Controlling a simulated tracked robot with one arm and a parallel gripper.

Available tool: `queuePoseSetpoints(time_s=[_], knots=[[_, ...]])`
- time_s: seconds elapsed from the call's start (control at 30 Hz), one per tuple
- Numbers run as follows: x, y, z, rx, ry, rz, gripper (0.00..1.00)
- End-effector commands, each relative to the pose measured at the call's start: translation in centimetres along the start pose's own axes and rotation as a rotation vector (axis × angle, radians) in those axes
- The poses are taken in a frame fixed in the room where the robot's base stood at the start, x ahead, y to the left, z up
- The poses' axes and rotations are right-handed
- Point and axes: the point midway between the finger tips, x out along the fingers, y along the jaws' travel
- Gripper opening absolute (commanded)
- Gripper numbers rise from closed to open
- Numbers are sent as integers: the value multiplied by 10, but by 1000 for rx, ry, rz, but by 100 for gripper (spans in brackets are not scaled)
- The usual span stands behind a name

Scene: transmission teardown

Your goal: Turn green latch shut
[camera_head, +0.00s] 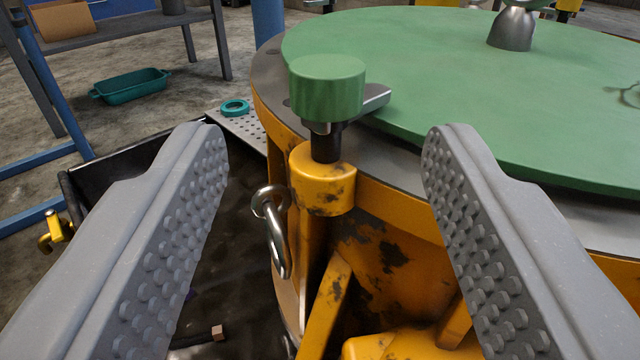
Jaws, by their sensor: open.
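The green latch (327,88) has a round green knob on a dark shaft, standing upright on a yellow boss at the rim of the yellow housing (390,225). A short grey latch arm (374,98) reaches right from under the knob, to the edge of the green lid (440,75). I cannot tell whether it overlaps the lid. My gripper (328,150) is open, with one studded grey finger left of the latch and one right of it. Neither finger touches the knob, and the gripper is empty.
A metal eye hook (272,225) hangs on the housing below the latch. A dark bin (120,180) and perforated plate (238,125) lie to the left. A teal tray (130,86) sits on the floor near a grey bench (130,20). A metal knob (512,28) rises from the lid.

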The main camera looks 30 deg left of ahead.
Motion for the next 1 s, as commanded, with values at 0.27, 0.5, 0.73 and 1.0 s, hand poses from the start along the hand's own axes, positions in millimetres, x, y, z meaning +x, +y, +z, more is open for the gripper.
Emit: queuePoseSetpoints(time_s=[0.27, 0.5, 0.73, 1.0], knots=[[-42, 0, 0, 0, -1, 0, 51], [-51, -1, 0, -1, -1, -2, 51], [-51, -1, 0, -1, 0, -2, 51], [-46, 9, -7, -28, -27, 8, 51]])
